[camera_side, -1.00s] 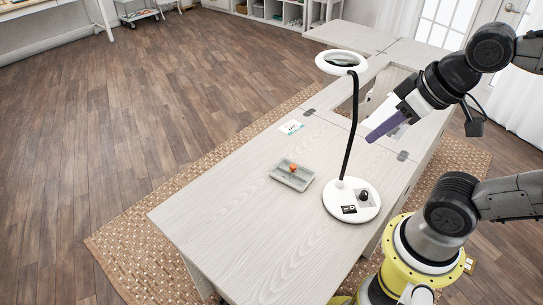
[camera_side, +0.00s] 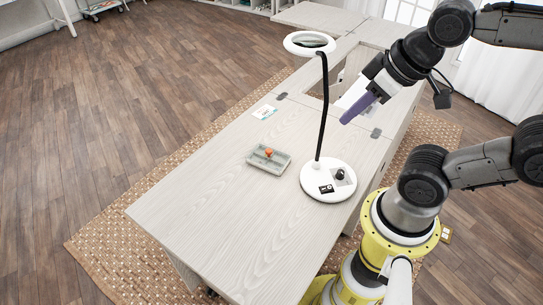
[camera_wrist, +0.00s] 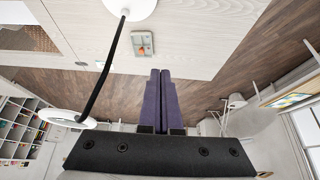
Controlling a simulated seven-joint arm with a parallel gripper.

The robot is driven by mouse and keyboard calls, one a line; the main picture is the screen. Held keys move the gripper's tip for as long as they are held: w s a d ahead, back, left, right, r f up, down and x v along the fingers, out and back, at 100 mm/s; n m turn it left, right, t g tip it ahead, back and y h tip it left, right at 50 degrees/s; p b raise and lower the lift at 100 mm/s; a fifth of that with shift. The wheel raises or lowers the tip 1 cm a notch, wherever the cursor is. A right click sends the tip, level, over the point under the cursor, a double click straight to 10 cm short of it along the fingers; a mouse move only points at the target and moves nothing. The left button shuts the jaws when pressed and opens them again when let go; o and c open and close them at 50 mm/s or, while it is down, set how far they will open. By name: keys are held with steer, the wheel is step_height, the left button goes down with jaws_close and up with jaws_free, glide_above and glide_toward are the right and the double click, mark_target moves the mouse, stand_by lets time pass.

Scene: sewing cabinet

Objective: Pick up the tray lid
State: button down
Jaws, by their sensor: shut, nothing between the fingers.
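A small grey tray (camera_side: 262,163) lies on the pale wooden cabinet top, left of the lamp's base in the side view. An orange-red object (camera_side: 269,152) sits on or in it; whether the tray has a separate lid is too small to tell. The tray also shows in the wrist view (camera_wrist: 148,47), above and just left of the fingertips. My gripper (camera_side: 344,121) has purple fingers and is raised above the cabinet, to the right of the tray and apart from it. In the wrist view the fingers (camera_wrist: 160,73) are together with nothing between them.
A small card (camera_side: 265,112) lies behind the tray. The front-left cabinet top (camera_side: 200,220) is clear.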

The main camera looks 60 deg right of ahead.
stand_by(0.4)
steer(key=c, duration=0.6)
jaws_free()
